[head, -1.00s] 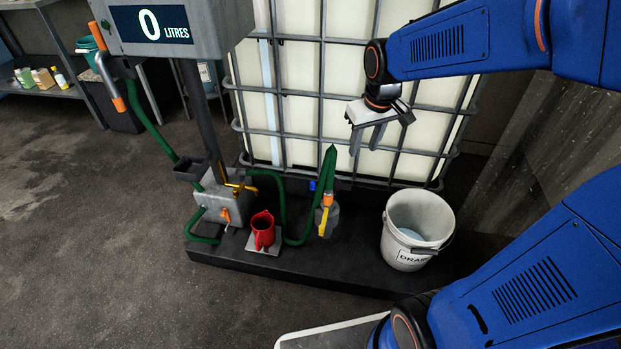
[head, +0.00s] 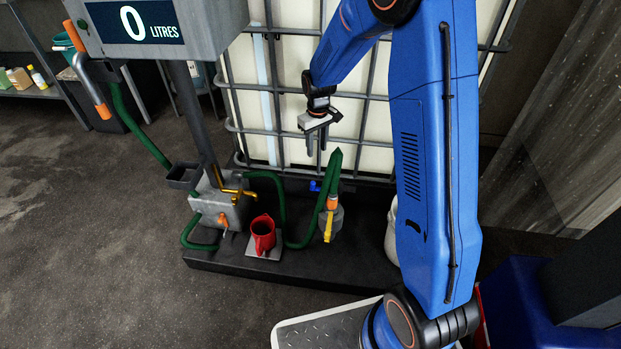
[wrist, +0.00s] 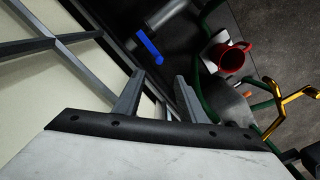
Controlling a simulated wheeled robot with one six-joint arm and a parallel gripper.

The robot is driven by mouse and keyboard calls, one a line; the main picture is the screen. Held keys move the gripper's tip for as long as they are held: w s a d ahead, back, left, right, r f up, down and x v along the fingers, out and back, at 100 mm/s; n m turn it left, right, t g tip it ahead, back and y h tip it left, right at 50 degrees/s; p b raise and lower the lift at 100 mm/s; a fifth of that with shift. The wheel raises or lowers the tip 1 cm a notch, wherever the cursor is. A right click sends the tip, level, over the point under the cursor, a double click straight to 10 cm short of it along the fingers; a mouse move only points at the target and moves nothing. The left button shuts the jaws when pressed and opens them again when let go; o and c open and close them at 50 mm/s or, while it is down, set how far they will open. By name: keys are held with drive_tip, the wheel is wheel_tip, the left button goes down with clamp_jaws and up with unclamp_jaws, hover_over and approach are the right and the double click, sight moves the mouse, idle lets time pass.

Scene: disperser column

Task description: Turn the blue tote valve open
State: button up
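The blue tote valve handle (head: 315,186) is small in the head view, low at the front of the caged white tote (head: 290,110), beside a green hose. In the wrist view the blue handle (wrist: 150,47) is a short slanted bar next to a grey outlet pipe (wrist: 168,14). My gripper (head: 317,148) hangs in front of the tote cage, above the handle in the picture. In the wrist view my gripper (wrist: 160,77) has its two fingers apart with nothing between them. The handle lies beyond the fingertips, not touching them.
A red jug (head: 263,234) stands on a pale plate beside the grey pump (head: 222,205) with its yellow lever. A nozzle with a yellow handle (head: 328,224) stands to the jug's right. A pale bucket (head: 391,232) is partly hidden by my arm. The display reads 0 litres.

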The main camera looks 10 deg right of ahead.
sight(313, 183)
drive_tip(key=f, duration=0.6)
drive_tip(key=w+f, duration=0.1)
drive_tip(key=f, duration=0.6)
drive_tip(key=w+f, duration=0.1)
drive_tip(key=f, duration=0.6)
drive_tip(key=shift+w+a+f, duration=0.1)
drive_tip(key=shift+a+f, duration=0.15)
drive_tip(key=shift+a, duration=0.15)
clamp_jaws()
